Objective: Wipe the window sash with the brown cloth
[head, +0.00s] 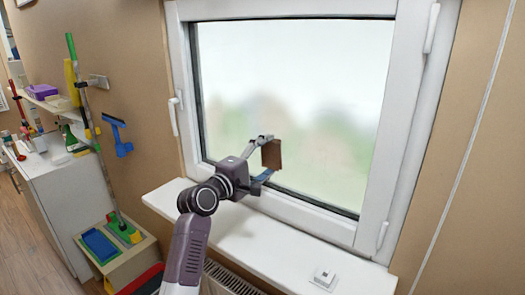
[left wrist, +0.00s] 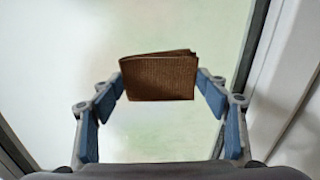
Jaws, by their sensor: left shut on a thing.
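The brown cloth (head: 271,155) is a small folded square, held up in front of the lower part of the window glass (head: 300,80). My left gripper (head: 267,158) is shut on the cloth. In the left wrist view, the brown cloth (left wrist: 158,78) sits between the blue-padded fingers of my left gripper (left wrist: 158,84), gripped at its two sides. The white window sash (head: 300,206) frames the glass. I cannot tell whether the cloth touches the glass. My right gripper is not in view.
A white sill (head: 260,240) runs below the window, with a small white square object (head: 324,278) at its right. At the left are a white cabinet (head: 55,190), wall-hung cleaning tools (head: 118,135) and a box (head: 115,250) with blue and green items.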

